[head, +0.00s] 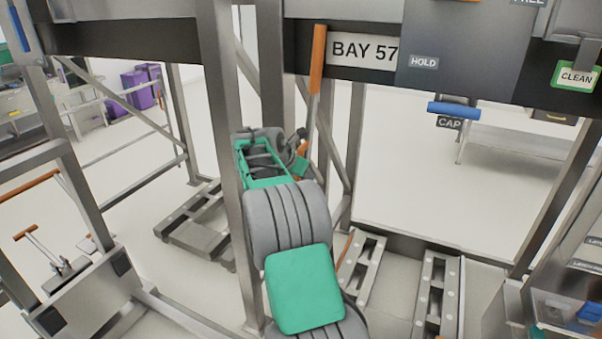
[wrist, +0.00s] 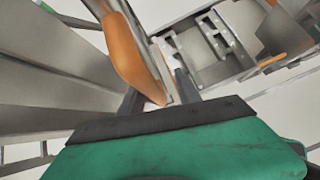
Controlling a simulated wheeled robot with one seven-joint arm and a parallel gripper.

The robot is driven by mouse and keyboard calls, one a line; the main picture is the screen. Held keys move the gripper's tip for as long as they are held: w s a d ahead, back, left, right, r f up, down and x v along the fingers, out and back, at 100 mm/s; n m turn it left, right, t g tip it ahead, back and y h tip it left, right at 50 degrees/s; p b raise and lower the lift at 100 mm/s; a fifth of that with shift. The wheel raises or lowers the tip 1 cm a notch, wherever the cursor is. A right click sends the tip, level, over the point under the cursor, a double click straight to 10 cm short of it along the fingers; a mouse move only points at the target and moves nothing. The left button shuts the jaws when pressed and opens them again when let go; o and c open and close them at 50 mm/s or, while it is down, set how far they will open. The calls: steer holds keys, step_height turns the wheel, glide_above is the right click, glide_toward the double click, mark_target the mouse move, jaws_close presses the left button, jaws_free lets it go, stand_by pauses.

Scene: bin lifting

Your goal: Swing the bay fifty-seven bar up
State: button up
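The bay fifty-seven bar (head: 317,62) has an orange grip and a metal shaft. In the head view it stands nearly upright beside the BAY 57 sign (head: 362,49), its shaft running down behind my gripper. My gripper (head: 298,140) is low by the frame, partly hidden by my green and grey arm. In the wrist view, my gripper's dark fingers (wrist: 160,94) are spread apart. A large orange piece (wrist: 134,58) reaches down between them, close to the left finger. I cannot tell whether it touches a finger, or which part of the bar it is.
A grey panel marked HOLD (head: 438,45) and a blue handle (head: 454,110) over a CAP label are at the upper right. A steel upright (head: 222,130) stands close left of my arm. Slotted metal rails (head: 435,295) lie on the floor. A bin (head: 565,312) is at the lower right.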

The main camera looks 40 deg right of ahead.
steer(key=shift+a+r, duration=0.1)
steer(key=shift+a+r, duration=0.25)
steer(key=b+v, duration=0.1)
steer(key=v, duration=0.6)
steer(key=shift+s, duration=0.1)
stand_by(0.4)
